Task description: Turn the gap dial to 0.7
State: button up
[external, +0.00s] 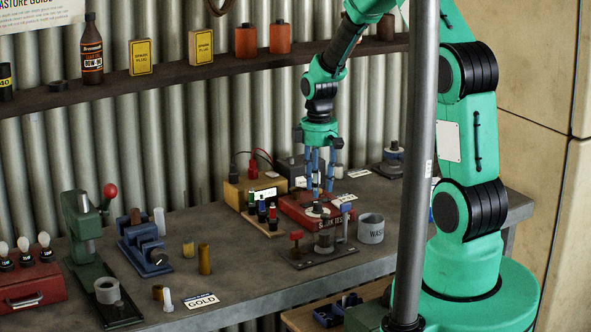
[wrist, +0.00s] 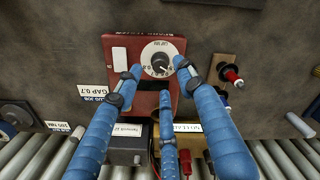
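The red spark tester box (external: 306,212) stands on the bench under my gripper (external: 318,188). In the wrist view, the red box (wrist: 112,22) carries a white round gap dial (wrist: 153,48) with a dark knob in its middle. The numbers on the dial are too small to read surely. My gripper (wrist: 158,78) has three blue fingers, spread apart with nothing between them. Two fingertips are close to the dial's left and right lower edges; the third is below it, over a dark slot. Contact with the knob is not visible. A card (wrist: 93,86) reads "GAP 0.7".
A yellow meter box (external: 243,190) stands behind left of the tester, with several small plugs on a wooden block (external: 262,224). A grey waste cup (external: 371,230) stands to the right. A dark plate with fittings (external: 318,255) lies in front. The front left bench is partly clear.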

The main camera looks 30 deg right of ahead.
aim_at(318, 207)
jog(key=shift+f, duration=2.55)
grip_shut()
